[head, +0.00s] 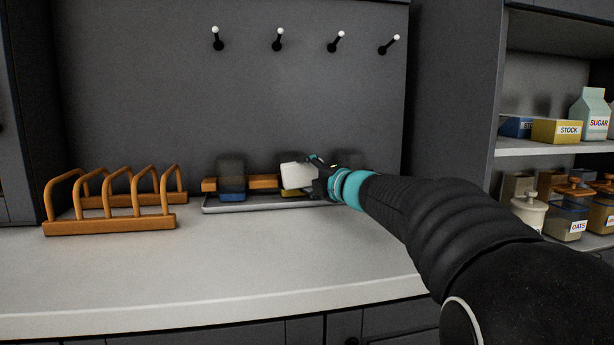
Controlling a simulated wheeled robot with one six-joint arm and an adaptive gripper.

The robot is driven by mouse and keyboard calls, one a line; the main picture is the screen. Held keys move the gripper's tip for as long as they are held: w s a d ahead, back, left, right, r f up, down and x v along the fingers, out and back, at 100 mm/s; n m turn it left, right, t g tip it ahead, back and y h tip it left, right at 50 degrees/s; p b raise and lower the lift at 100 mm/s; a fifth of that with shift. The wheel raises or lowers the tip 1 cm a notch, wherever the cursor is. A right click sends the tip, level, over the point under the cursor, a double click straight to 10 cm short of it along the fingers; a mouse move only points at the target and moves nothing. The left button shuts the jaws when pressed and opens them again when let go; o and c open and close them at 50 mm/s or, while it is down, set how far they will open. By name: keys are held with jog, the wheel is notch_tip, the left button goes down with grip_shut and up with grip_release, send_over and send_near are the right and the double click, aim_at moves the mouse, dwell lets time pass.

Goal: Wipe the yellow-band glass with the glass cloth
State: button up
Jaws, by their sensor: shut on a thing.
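My gripper (317,176) is shut on a white block-like cloth (296,176) over the grey tray (250,206). A bit of yellow (291,193) shows just below the cloth, which fits the yellow-band glass. The rest of that glass is hidden behind the cloth and gripper. The cloth appears to be at the glass, but I cannot tell whether they touch.
A dark glass with a blue band (232,182) stands left on the tray, by an orange wooden bar (263,182). Another dark glass (348,160) is partly hidden behind my gripper. A wooden rack (110,222) stands left. The front counter (230,265) is clear.

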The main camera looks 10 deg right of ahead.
aim_at(293, 176)
jog(key=shift+a, duration=0.1)
jog(key=shift+a, duration=1.7)
jog(key=shift+s, duration=0.1)
jog(key=shift+s+d+b, duration=0.15)
jog(key=shift+s+b, duration=0.3)
jog(key=shift+s, duration=2.5)
jog(key=shift+s+d+r, duration=0.1)
jog(key=shift+s+r, duration=0.35)
jog(key=shift+s, duration=1.3)
jog(key=shift+s+r, duration=0.45)
jog(key=shift+s, duration=1.25)
jog(key=shift+s+d+r, duration=0.1)
jog(key=shift+s+r, duration=0.35)
jog(key=shift+s, duration=1.3)
jog(key=shift+s+r, duration=0.15)
jog(key=shift+s, duration=0.65)
